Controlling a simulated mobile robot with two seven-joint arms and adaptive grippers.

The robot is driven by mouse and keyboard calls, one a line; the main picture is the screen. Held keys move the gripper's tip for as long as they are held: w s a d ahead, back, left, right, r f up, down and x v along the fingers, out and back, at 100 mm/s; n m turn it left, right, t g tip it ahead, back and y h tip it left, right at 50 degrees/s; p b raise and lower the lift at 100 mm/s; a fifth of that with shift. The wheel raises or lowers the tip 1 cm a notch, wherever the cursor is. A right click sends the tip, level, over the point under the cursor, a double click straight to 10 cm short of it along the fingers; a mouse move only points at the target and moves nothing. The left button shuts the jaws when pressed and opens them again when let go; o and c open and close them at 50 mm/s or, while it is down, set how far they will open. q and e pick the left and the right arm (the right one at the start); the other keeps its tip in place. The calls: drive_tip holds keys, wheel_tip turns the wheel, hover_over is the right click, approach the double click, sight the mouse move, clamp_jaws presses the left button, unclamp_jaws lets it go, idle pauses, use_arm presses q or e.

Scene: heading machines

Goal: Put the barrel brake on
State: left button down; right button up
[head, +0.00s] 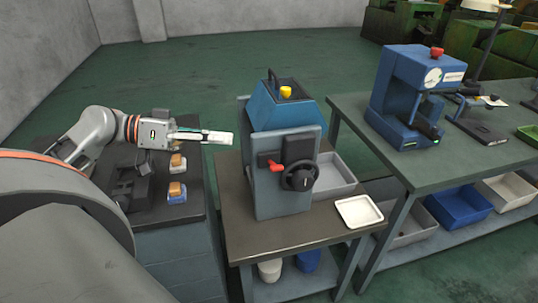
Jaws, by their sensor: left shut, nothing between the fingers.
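A blue and grey machine (268,199) stands on the middle bench. No label shows which part is the barrel brake. My left gripper (227,138) is shut and empty, pointing right. In the picture it is left of the machine and above the red lever, apart from the lever. My right gripper is out of view.
A white tray (359,211) and a grey bin (336,176) sit right of the machine on the bench. Small blocks (177,192) lie on the dark left bench under my left arm. A blue press (405,95) stands on the right bench.

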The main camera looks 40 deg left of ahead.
use_arm(q)
hover_over(273, 165)
drive_tip(key=a, duration=0.3)
wheel_tip(273, 165, down, 2)
drive_tip(key=f, duration=0.1)
drive_tip(key=s+d+f, duration=0.1)
drive_tip(key=f+p, duration=0.1)
drive_tip(key=f, duration=0.1)
drive_tip(key=shift+s+d, duration=0.2)
drive_tip(key=shift+d, duration=0.05)
